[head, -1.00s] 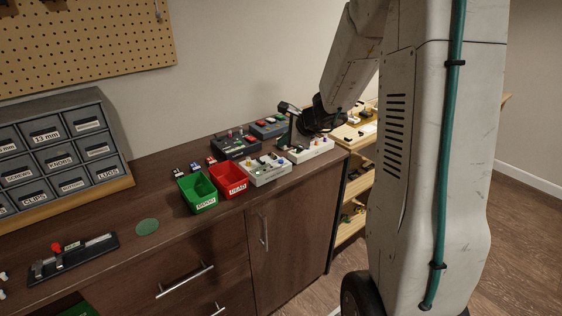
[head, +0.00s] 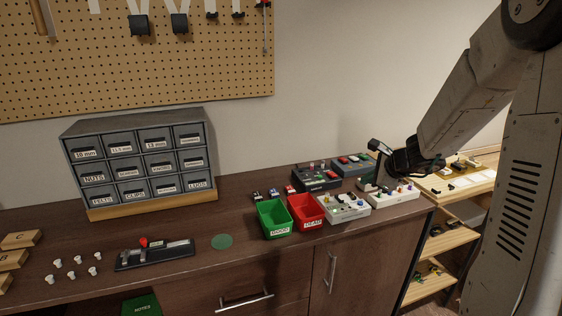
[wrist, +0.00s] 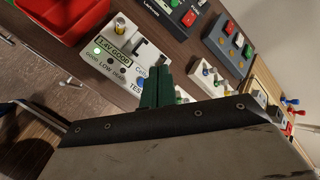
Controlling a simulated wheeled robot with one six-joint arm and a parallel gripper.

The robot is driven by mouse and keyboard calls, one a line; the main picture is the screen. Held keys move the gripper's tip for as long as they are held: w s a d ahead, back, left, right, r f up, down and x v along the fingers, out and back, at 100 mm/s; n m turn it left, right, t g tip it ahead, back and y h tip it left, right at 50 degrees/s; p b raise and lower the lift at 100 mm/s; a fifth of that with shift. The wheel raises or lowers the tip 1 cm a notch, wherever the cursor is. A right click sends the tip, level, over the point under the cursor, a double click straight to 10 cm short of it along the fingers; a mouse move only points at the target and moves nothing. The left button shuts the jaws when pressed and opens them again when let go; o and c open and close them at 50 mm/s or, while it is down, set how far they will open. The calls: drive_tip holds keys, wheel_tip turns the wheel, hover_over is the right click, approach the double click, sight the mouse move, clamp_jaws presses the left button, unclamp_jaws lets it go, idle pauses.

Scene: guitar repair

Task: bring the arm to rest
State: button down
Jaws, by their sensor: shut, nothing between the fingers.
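My arm reaches in from the right in the head view. My gripper (head: 377,184) hangs over the right end of the dark wooden bench (head: 190,278), among the pedal-like boxes there. Its tips are small and partly lost against the boxes in that view. In the wrist view my gripper's dark green fingers (wrist: 157,88) are together with nothing between them. They are beside a white tester (wrist: 124,58) whose display reads "1.4V GOOD" and whose green light is lit. I cannot tell the height of the fingertips above the bench.
A green bin (head: 273,218) and a red bin (head: 306,210) stand left of the tester. Dark boxes (head: 317,177) stand behind. A drawer cabinet (head: 140,160), a black fixture (head: 155,254) and several white knobs lie further left. Bench around the green disc (head: 222,241) is clear.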

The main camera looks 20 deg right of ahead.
drive_tip(key=s+a+r+n+g+y, duration=0.3)
drive_tip(key=s+a+n+g, duration=0.3)
drive_tip(key=s+a+n, duration=0.8)
drive_tip(key=s+a+r+n+h, duration=0.1)
drive_tip(key=s+r+n, duration=0.1)
drive_tip(key=s, duration=0.4)
drive_tip(key=s+a+r+n+g+h, duration=0.1)
drive_tip(key=s+a+r+n+h, duration=0.1)
drive_tip(key=s, duration=0.5)
drive_tip(key=s+a+r+n+h, duration=0.2)
drive_tip(key=s+r+n, duration=0.1)
drive_tip(key=s+n, duration=0.3)
drive_tip(key=shift+s+a+r+g, duration=0.2)
drive_tip(key=shift+s+g, duration=0.1)
drive_tip(key=shift+s, duration=0.15)
